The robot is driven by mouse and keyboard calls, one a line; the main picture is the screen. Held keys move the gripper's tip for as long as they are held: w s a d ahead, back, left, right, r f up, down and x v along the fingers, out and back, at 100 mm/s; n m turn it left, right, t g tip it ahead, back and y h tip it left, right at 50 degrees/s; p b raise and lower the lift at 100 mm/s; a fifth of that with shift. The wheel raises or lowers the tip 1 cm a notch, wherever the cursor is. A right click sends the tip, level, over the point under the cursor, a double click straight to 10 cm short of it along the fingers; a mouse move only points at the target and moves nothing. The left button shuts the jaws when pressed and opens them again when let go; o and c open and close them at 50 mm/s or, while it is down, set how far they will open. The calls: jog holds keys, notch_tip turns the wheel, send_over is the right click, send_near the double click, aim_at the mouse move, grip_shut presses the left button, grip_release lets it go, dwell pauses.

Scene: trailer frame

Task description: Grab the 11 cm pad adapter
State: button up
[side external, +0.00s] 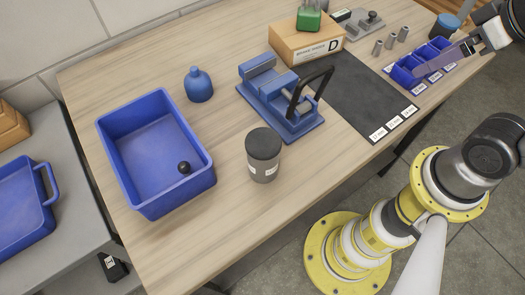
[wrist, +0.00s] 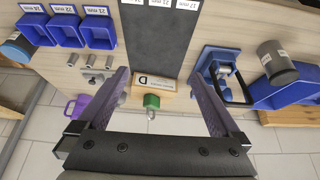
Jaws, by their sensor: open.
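In the wrist view my gripper (wrist: 158,76) is wide open and empty, with the cardboard box marked D seen beyond the fingertips.
Small labelled blue bins (side external: 420,65) sit at the table's right edge. A black mat (side external: 350,95) lies beside a blue vise (side external: 282,100). The box marked D (side external: 305,45) carries a green padlock (side external: 309,19). A dark canister (side external: 263,155) and large blue tray (side external: 110,128) stand left.

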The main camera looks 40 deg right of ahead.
jog(key=w+a+r+n+g+y, duration=0.1)
jog(key=w+a+r+n, duration=0.2)
jog(key=w+a+n, duration=0.25)
jog(key=w+a+r+n+g, duration=0.2)
jog(key=w+a+r+n, duration=0.1)
jog(key=w+a+n, duration=0.3)
jog(key=n+g+h, duration=0.1)
jog(key=n+g, duration=0.2)
jog(key=n, duration=0.2)
send_near(263, 160)
jog(key=shift+w+d+f, duration=1.05)
jog(key=shift+w, duration=0.15)
jog(key=shift+s+a+f, duration=0.1)
jog(key=shift+s+f, duration=0.05)
jog(key=shift+f, duration=0.1)
notch_tip(263, 160, down, 13)
jog(key=shift+f, duration=0.15)
